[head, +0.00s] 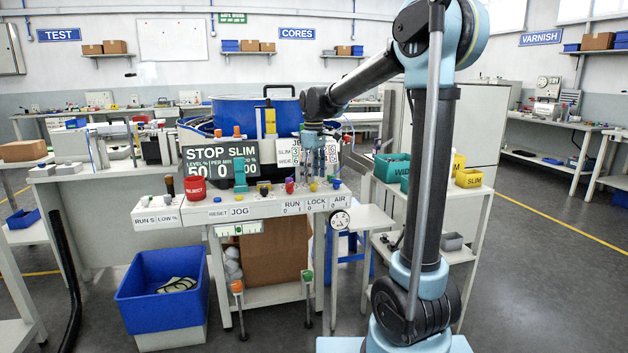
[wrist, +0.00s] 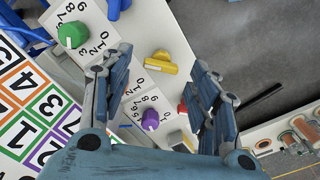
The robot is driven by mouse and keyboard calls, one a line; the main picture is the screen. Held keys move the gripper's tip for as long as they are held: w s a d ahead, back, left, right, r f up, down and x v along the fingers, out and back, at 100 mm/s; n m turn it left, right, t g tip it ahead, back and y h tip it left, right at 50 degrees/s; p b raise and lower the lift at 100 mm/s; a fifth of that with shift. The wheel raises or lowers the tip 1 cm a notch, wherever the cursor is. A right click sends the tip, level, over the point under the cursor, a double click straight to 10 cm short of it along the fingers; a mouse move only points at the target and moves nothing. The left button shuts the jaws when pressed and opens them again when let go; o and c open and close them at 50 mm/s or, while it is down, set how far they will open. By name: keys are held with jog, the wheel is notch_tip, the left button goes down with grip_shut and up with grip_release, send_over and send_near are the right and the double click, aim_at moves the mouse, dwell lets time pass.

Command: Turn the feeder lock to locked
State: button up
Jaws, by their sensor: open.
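The feeder lock is the small yellow lever switch (head: 313,186) above the LOCK label, between a red and a blue switch on the console. In the wrist view the yellow switch (wrist: 160,63) lies between my two fingertips, farther off than they are. Printed 0 and 1 marks show near it, but I cannot tell surely which one its lever points to. My gripper (head: 314,166) points down above the console's right part; in the wrist view my gripper (wrist: 158,60) is open with nothing between its fingers. I cannot see any contact with the switch.
A red switch (wrist: 182,107) and a blue switch (wrist: 115,8) flank the yellow one. A green dial (wrist: 72,35) and a purple dial (wrist: 150,119) sit close to my fingers. A teal bin (head: 391,168) stands right of the console (head: 245,211).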

jog(key=shift+f, duration=0.95)
jog(key=c, duration=1.1)
jog(key=shift+o, duration=0.2)
